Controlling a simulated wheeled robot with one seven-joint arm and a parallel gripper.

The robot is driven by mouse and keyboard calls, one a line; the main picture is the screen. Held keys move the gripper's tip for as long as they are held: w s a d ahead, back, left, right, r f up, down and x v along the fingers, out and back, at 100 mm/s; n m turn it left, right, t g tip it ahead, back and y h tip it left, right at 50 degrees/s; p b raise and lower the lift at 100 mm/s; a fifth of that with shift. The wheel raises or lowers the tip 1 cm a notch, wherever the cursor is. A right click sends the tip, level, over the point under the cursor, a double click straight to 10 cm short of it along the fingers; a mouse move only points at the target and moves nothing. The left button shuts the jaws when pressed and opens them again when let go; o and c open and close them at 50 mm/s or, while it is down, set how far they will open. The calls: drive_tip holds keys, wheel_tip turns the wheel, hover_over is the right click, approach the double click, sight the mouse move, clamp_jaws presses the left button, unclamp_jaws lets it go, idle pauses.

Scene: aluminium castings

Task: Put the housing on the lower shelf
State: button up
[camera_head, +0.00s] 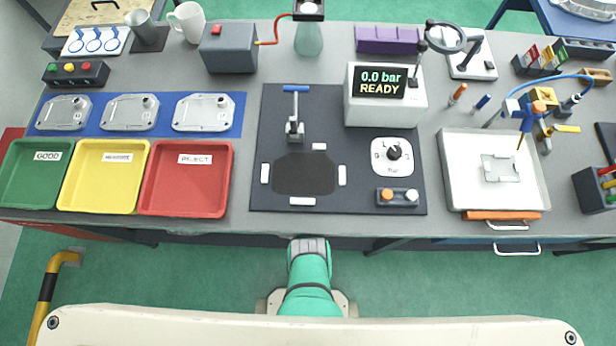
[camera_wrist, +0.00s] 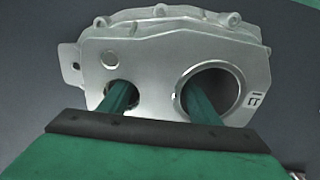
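The housing (camera_wrist: 155,70) is a pale silver casting that fills much of the wrist view. It has a small hole at left, a large round bore at right, a lug on its left side and a bolted flange at the top. My gripper (camera_wrist: 158,98) has one green finger in the small hole and the other in the bore, each against the web between them, so it looks shut on that web. Behind the housing is a plain dark grey surface; I cannot tell whether they touch. In the head view my arm reaches the bench's front edge; the housing and fingertips do not show.
The bench (camera_head: 250,225) carries green (camera_head: 38,175), yellow (camera_head: 103,175) and red (camera_head: 185,180) trays at left. A dark fixture plate (camera_head: 270,120) lies in the middle and a white tray (camera_head: 465,190) at right. A yellow-black rail (camera_head: 48,285) stands on the green floor (camera_head: 200,275) at left.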

drive_tip(key=shift+r, duration=0.2)
drive_tip(key=shift+r, duration=5.95)
